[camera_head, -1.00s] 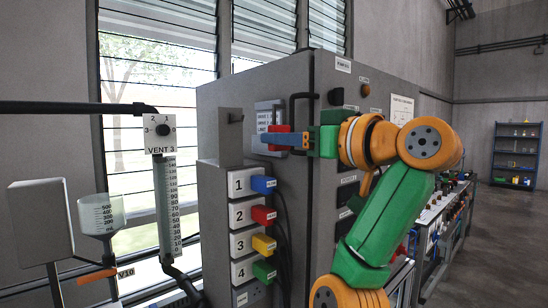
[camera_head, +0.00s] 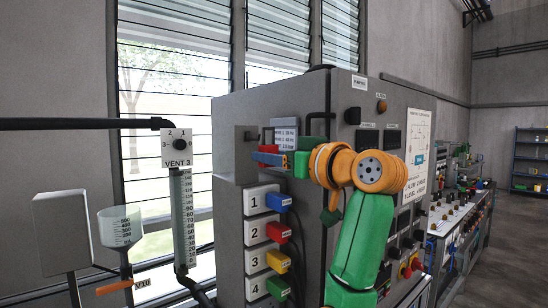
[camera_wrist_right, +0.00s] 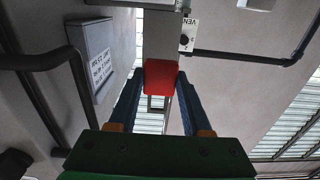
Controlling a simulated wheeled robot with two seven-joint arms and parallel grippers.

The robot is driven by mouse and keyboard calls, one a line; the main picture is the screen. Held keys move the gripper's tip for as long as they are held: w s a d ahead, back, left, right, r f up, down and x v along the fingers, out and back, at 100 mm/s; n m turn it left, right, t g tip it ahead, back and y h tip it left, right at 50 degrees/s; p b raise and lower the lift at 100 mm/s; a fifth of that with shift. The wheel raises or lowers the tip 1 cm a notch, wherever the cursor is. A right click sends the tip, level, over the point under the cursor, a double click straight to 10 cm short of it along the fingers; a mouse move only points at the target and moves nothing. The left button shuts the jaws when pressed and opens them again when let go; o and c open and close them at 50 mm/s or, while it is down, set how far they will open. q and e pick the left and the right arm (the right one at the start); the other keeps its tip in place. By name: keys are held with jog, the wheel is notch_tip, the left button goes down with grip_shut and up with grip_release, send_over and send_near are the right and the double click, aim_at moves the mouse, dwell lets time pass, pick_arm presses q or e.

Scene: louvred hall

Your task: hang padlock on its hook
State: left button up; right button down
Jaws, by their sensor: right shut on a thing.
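The red padlock (camera_head: 268,149) is in the jaws of my right gripper (camera_head: 265,158), in front of the grey cabinet. In the right wrist view the padlock's red body (camera_wrist_right: 161,78) sits between the two blue fingertips, which are shut on it. A grey loop, apparently its shackle, shows beside the body. A small dark peg, which looks like the hook (camera_head: 249,135), sticks out from a grey bracket (camera_head: 239,165) just left of and above the padlock. The padlock appears apart from it; depth is hard to judge. My left gripper is not in view.
A dark vertical handle (camera_head: 327,115) and a small lettered sign (camera_head: 285,134) are close to the gripper. Numbered plates with coloured plugs (camera_head: 278,202) sit below.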

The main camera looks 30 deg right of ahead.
jog(key=shift+w+a+r+p, duration=0.1)
jog(key=shift+w+r+p, duration=0.05)
jog(key=shift+w+p, duration=0.5)
jog(key=w+p, duration=0.2)
jog(key=w, duration=0.2)
jog(key=shift+w+a, duration=0.1)
jog(key=shift+a, duration=0.05)
jog(key=shift+f, duration=0.2)
jog(key=shift+f+b, duration=0.4)
jog(key=shift+f, duration=0.3)
dwell(0.3)
